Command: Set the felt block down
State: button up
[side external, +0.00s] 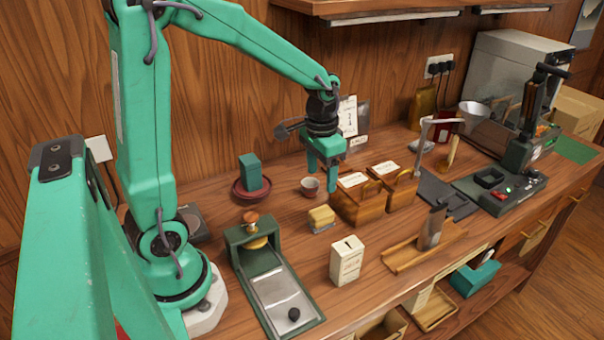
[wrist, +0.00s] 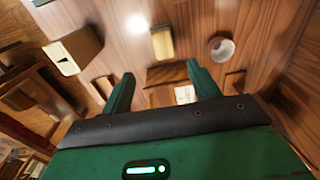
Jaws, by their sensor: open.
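A small block with a yellow top and grey underside (side external: 321,217), which looks to be the felt block, rests on the bench left of the wooden boxes. In the wrist view the block (wrist: 162,42) lies beyond my fingertips, with nothing touching it. My gripper (side external: 322,178) is open and empty, pointing down above the bench beside the cup and the left wooden box. Both fingers show apart in the wrist view (wrist: 160,70).
A small cup (side external: 310,186) stands left of my gripper. Two wooden boxes with labels (side external: 358,207) stand just right of the block. A white slotted box (side external: 346,261) is in front. A teal block (side external: 250,172) stands on a red saucer (side external: 239,194). A green-framed device (side external: 258,262) lies left.

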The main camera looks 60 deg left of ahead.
jog(key=s+d+r+t, duration=0.5)
jog(key=s+r, duration=0.5)
jog(key=s, duration=0.2)
jog(key=shift+s+d+r, duration=0.15)
jog(key=shift+s+d, duration=0.05)
jog(key=shift+s, duration=0.2)
